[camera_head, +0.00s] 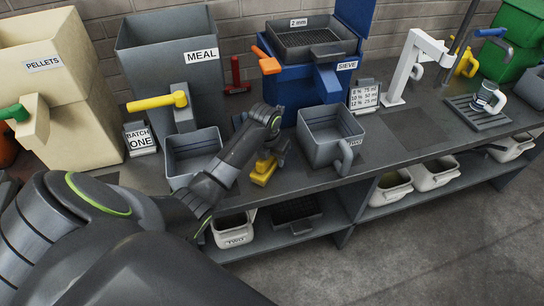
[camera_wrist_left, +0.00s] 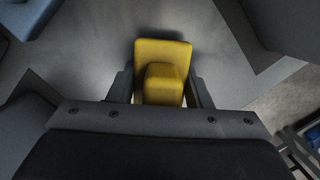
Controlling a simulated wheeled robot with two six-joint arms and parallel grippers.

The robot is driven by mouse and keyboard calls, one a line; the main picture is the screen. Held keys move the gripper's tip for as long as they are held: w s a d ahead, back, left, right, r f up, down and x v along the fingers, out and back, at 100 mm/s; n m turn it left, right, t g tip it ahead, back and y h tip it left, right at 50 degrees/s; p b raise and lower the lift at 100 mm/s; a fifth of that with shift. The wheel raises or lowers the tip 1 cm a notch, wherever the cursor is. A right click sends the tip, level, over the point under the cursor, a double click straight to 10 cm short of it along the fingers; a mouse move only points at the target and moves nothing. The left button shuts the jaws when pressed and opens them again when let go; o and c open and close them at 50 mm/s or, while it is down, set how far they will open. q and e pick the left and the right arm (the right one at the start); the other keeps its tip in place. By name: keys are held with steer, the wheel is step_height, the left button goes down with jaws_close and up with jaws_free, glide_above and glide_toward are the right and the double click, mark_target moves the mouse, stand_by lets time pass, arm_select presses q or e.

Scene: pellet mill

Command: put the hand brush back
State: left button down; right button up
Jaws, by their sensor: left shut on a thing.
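The yellow hand brush (camera_head: 263,170) is at the bench's front part, between the two grey bins; its bristles are not clearly visible. My left gripper (camera_head: 273,150) is shut on it. In the left wrist view, the brush's yellow block and raised grip (camera_wrist_left: 163,75) sit between the fingers of my left gripper (camera_wrist_left: 160,92). I cannot tell whether the brush touches the bench top. My right gripper is not in view.
A grey bin (camera_head: 180,150) stands left of the brush and a grey scoop bin (camera_head: 330,135) stands right of it. The meal hopper (camera_head: 165,60) and blue sieve machine (camera_head: 300,95) stand behind. A dark bare mat (camera_head: 400,135) lies to the right.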

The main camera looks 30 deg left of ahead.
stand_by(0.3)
arm_select(q)
steer(key=shift+f, duration=0.15)
jaws_free()
stand_by(0.7)
stand_by(0.4)
